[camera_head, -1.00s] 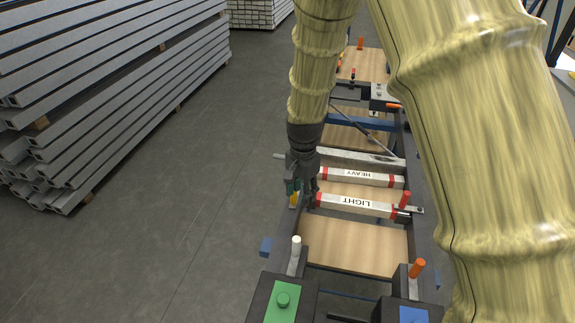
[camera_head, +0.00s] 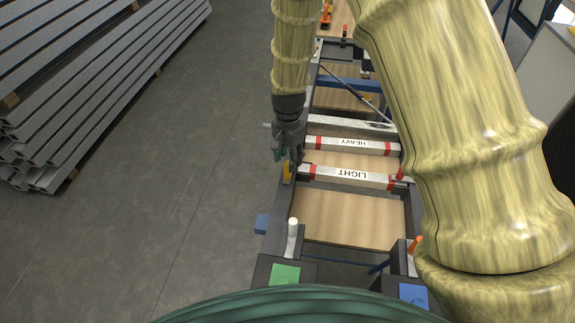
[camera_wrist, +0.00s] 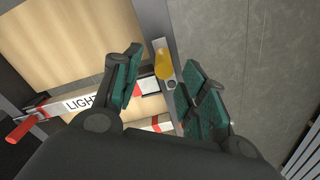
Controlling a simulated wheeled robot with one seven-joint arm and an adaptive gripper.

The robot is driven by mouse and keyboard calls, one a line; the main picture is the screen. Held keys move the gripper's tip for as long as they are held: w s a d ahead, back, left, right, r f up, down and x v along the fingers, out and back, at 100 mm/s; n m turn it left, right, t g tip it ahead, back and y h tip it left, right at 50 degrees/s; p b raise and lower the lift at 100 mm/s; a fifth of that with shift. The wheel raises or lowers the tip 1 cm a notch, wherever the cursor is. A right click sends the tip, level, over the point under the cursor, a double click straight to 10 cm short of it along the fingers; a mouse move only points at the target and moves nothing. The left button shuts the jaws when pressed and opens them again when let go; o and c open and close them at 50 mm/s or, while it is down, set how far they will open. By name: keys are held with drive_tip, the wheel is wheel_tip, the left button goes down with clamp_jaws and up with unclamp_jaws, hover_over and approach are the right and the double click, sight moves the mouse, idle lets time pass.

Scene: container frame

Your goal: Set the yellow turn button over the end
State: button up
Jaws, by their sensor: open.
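The yellow turn button (camera_wrist: 163,62) lies lengthwise on the dark side rail of the frame in the wrist view, beside the red-banded end of the LIGHT bar and not across it. It also shows in the head view (camera_head: 287,171), just below my gripper (camera_head: 281,152). My gripper (camera_wrist: 165,72) is open and empty, with its green-padded fingers on either side of the button's line. I cannot tell its height above the button. The LIGHT bar (camera_head: 345,176) lies across the frame; part of it is hidden by a finger in the wrist view (camera_wrist: 84,102).
The HEAVY bar (camera_head: 352,146) lies parallel behind the LIGHT bar. A red handle (camera_wrist: 18,130) is at the LIGHT bar's far end. Open floor (camera_head: 180,220) lies left of the frame.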

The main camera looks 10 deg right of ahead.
sight(287, 162)
drive_tip(key=f, duration=0.1)
drive_tip(key=w+f, duration=0.1)
drive_tip(key=f, duration=0.1)
drive_tip(key=shift+w, duration=0.25)
drive_tip(key=shift+s+f+p, duration=0.1)
drive_tip(key=shift+f+p, duration=0.3)
drive_tip(key=shift+s+f, duration=0.2)
drive_tip(key=shift+s, duration=0.35)
drive_tip(key=shift+f, duration=0.2)
drive_tip(key=shift+w+f, duration=0.4)
drive_tip(key=shift+f, duration=0.2)
drive_tip(key=shift+s+r, duration=0.25)
drive_tip(key=shift+w+f, duration=0.1)
clamp_jaws()
